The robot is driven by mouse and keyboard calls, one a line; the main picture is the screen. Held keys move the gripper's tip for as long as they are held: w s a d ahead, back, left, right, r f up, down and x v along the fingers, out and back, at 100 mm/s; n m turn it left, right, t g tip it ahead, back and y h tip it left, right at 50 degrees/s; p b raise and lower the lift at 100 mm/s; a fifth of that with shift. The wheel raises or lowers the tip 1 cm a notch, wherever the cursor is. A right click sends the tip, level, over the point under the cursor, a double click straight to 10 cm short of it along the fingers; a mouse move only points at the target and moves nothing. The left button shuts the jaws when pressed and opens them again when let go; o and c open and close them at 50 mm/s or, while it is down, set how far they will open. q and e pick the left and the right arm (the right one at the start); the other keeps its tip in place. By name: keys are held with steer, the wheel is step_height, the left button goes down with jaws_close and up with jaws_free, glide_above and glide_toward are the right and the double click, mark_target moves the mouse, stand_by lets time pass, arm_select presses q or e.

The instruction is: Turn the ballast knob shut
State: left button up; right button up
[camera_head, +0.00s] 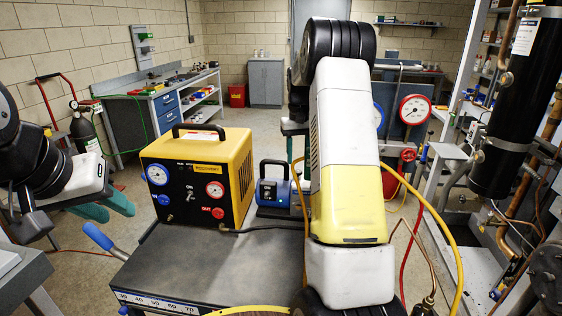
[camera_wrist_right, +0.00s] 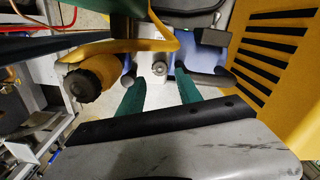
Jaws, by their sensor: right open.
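The blue pump (camera_head: 272,192) stands on the dark cart top, beside the yellow machine; my right arm covers its right part. In the right wrist view, a small round grey knob (camera_wrist_right: 160,67), apparently the ballast knob, sits on the pump's pale face. My right gripper (camera_wrist_right: 160,82) is open, with its green fingers pointing at the pump, one to each side of the knob in the picture. Contact cannot be made out. In the head view, the right gripper is mostly hidden behind my arm. My left gripper (camera_head: 116,211) is open and empty at the left, away from the pump.
The yellow machine (camera_head: 197,175) with gauges stands close to the left of the pump. In the wrist view, a yellow part with a black ribbed cap (camera_wrist_right: 84,84) lies left of the fingers. A yellow hose (camera_head: 447,232) runs at the right. The cart's front top (camera_head: 215,262) is mostly clear.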

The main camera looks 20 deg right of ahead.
mark_target(298, 171)
steer(key=shift+w+a+r, duration=0.1)
steer(key=shift+a+r, duration=0.05)
steer(key=shift+r, duration=0.45)
steer(key=shift+a+r, duration=0.1)
steer(key=shift+r, duration=0.45)
steer(key=n, duration=0.1)
steer(key=r+n, duration=0.2)
steer(key=shift+s+d, duration=0.25)
steer(key=shift+s, duration=0.05)
steer(key=shift+c, duration=0.4)
steer(key=shift+n, duration=0.3)
step_height(298, 171, down, 9)
steer(key=shift+r, duration=0.15)
steer(key=shift+f+n, duration=0.2)
steer(key=shift+n, duration=0.3)
steer(key=n, duration=0.3)
